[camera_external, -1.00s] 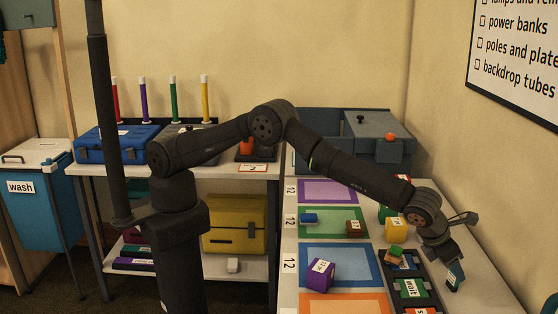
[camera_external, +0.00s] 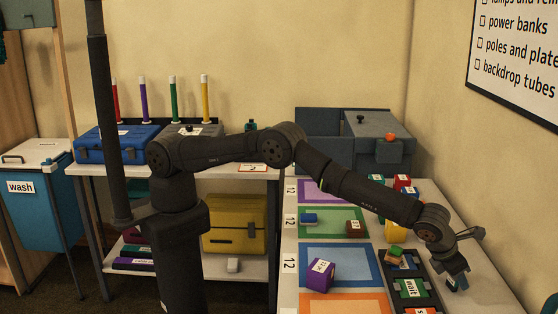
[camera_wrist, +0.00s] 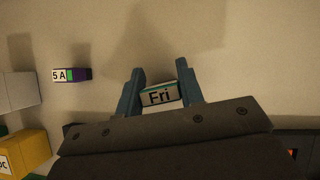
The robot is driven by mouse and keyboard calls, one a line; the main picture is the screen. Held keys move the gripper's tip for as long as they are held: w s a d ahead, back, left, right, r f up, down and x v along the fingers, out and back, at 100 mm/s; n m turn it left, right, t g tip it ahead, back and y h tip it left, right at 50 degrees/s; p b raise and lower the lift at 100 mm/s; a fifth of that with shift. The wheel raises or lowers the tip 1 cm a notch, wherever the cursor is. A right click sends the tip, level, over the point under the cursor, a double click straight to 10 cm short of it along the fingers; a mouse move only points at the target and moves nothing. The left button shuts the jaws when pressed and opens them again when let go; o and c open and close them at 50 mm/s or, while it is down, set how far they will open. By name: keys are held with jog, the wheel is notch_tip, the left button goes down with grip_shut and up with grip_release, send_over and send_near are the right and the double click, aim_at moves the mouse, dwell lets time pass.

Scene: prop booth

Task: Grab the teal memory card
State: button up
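The teal memory card (camera_wrist: 160,96) is a small block with teal edges and a pale label reading "Fri". In the wrist view it sits between the two blue fingers of my gripper (camera_wrist: 161,82), with a narrow gap beside it. My gripper looks open around the card, not clamped on it. In the external view my gripper (camera_external: 456,278) points down over the right side of the table, beside the dark tray. The card is mostly hidden by the fingers there.
A dark tray (camera_external: 429,300) with labelled cards, one reading "wait", lies just left of my gripper. A purple "5 A" block (camera_wrist: 82,75) and a yellow block (camera_wrist: 27,152) show in the wrist view. Coloured mats (camera_external: 312,252) lie farther left; the wall is close on the right.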

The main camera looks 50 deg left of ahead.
jog(key=c, duration=0.3)
jog(key=shift+r, duration=0.15)
